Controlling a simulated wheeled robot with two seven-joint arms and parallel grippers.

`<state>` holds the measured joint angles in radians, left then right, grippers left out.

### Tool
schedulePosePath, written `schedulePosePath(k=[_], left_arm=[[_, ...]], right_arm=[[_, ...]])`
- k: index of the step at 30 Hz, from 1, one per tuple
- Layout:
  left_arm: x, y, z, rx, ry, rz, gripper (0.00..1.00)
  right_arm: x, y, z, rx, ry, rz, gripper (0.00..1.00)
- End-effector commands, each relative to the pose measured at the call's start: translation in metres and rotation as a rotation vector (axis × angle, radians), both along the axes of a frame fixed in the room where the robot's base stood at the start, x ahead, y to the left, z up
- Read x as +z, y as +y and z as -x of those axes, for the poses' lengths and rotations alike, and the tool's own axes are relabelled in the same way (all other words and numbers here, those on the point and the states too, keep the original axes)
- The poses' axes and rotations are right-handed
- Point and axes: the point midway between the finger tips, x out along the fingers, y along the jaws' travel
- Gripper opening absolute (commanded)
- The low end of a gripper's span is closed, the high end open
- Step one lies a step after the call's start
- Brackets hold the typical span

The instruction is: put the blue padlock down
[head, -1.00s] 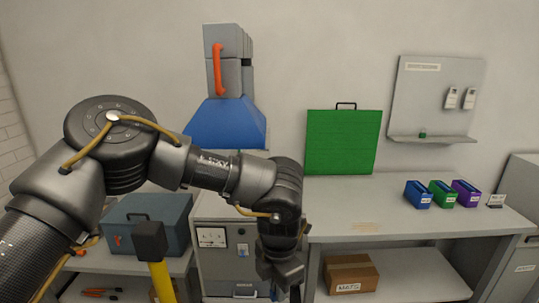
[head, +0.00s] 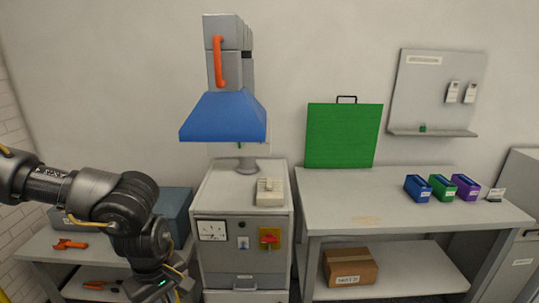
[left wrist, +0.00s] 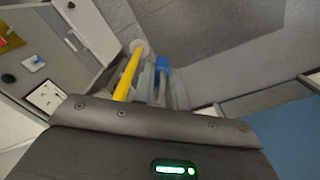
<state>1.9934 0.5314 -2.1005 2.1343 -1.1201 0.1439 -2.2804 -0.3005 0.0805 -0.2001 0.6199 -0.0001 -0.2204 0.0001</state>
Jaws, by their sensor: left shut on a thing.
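My left gripper (head: 160,288) is low at the left in the head view, in front of the left bench. The left wrist view shows its fingers (left wrist: 162,84) shut on a small blue thing, which I take to be the blue padlock (left wrist: 162,66). It is held above the grey floor, apart from the cabinet. The fingers hide part of it, and I cannot make it out in the head view. My right gripper is in neither view.
A yellow rod (left wrist: 128,76) stands close beside the left fingers. The grey cabinet (head: 225,273) has a red switch on a yellow plate (head: 270,238). A grey bench (head: 430,230) at right holds blue (head: 418,191), green and purple bins. Orange tools (head: 70,244) lie on the left bench.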

Motion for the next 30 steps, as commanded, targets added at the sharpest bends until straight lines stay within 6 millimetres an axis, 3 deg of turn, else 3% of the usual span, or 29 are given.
schedulePosePath(k=[8,11,20,30], left_arm=[[0.000,0.004,-0.001,-0.087,0.000,0.000,0.00],[0.002,0.006,0.003,-0.241,-0.001,0.001,0.00],[0.003,0.005,0.040,-0.810,0.001,0.003,0.00],[0.002,0.002,0.046,-0.864,0.000,0.003,0.00]], right_arm=[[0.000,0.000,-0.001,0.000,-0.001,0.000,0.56],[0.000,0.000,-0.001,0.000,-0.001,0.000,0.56],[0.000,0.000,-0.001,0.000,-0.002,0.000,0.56],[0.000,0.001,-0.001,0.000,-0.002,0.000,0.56]])
